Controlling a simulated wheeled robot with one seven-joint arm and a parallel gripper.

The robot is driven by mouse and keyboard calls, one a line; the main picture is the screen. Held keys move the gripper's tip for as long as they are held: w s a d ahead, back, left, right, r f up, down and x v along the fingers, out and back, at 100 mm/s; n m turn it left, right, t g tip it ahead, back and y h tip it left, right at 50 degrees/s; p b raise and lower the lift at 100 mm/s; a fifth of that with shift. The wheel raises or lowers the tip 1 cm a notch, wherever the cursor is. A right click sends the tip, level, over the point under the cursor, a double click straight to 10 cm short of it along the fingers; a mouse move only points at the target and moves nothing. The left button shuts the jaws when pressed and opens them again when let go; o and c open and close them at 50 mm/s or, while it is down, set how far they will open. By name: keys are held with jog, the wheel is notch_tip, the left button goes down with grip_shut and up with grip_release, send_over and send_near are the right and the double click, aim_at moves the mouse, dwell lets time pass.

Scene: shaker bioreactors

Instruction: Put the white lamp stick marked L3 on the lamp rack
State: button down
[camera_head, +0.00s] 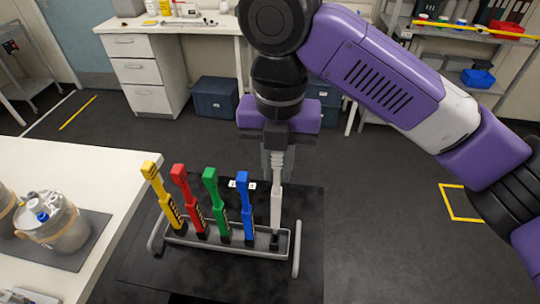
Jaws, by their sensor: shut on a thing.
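The white lamp stick (276,200) stands nearly upright, with its top between the fingers of my gripper (277,155). My gripper is shut on it from above. The lower end of the stick is at the right end of the lamp rack (262,253), a grey tray-like frame; I cannot tell whether it is fully seated. The mark L3 is not readable. Yellow (162,197), red (189,201), green (217,205) and blue (246,208) sticks stand in the rack to its left, leaning left to varying degrees.
A white table (75,165) with lidded vessels (52,222) is close at the left. A drawer bench (145,75) and dark boxes (215,97) are at the back. A shelf (465,60) stands at the back right. The floor at the right is clear around a yellow marking (447,215).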

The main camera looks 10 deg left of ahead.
aim_at(277, 193)
jog(key=shift+f+b, duration=2.1)
jog(key=shift+b, duration=0.15)
jog(key=shift+r, duration=0.1)
jog(key=shift+w+p, duration=0.1)
jog(key=shift+p, duration=0.4)
jog(key=shift+f+b, duration=0.4)
jog(key=shift+f, duration=1.65)
dwell(1.6)
jog(key=c, duration=1.3)
grip_release()
jog(key=shift+o, duration=0.2)
jog(key=shift+r, duration=0.1)
jog(key=shift+r, duration=3.8)
